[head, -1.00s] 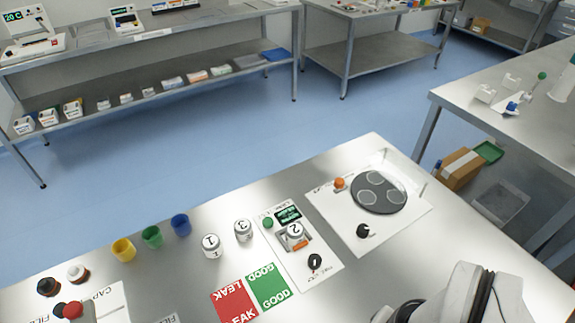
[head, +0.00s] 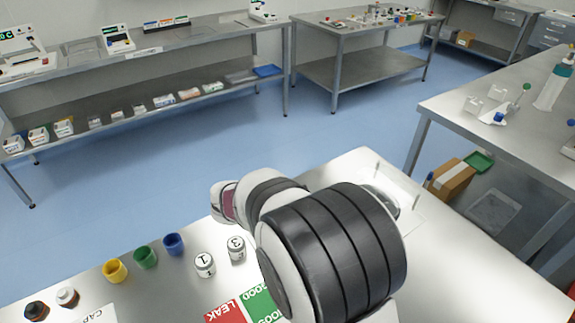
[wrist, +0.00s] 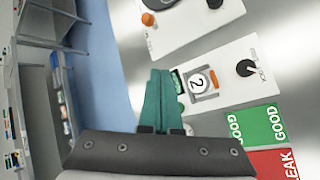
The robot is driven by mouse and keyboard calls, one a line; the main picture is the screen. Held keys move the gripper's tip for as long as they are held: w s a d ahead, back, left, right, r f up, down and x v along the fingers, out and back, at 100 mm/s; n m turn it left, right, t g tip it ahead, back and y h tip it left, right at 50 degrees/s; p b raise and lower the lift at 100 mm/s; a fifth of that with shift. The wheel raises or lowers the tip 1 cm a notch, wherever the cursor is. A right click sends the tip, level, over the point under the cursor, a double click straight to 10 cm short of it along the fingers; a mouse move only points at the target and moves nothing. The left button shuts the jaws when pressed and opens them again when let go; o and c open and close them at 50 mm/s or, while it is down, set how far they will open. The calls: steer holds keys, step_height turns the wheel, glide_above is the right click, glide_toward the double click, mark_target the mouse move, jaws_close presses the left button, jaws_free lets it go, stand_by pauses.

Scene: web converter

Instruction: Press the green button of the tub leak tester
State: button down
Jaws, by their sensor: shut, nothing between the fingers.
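The tub leak tester (wrist: 224,72) is a white panel in the wrist view, with a tub marked 2 (wrist: 198,84) seated in it. A black knob (wrist: 246,67) is at its right end. A small dark display (wrist: 177,81) shows partly at its left end. My gripper (wrist: 160,74) has teal fingers, shut together and empty. They lie over the left end of the tester in the picture; their height above it is unclear. In the head view my arm covers the tester.
Green GOOD (wrist: 256,125) and red LEAK (wrist: 272,161) cards lie beside the tester. Another white panel with an orange button (wrist: 148,19) is beyond it. White tubs 1 (head: 204,264) and 3 (head: 237,250) and yellow (head: 115,271), green (head: 145,257) and blue (head: 173,244) cups stand left.

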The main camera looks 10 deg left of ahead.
steer(key=a+f+n+t+y, duration=0.1)
steer(key=a+f+n, duration=0.2)
steer(key=a, duration=0.5)
steer(key=shift+w+f+n+y, duration=0.2)
steer(key=shift+w+n+y, duration=0.25)
steer(key=shift+n, duration=0.45)
steer(key=shift+f, duration=4.4)
steer(key=shift+f, duration=0.4)
steer(key=shift+f, duration=0.6)
steer(key=shift+r, duration=1.05)
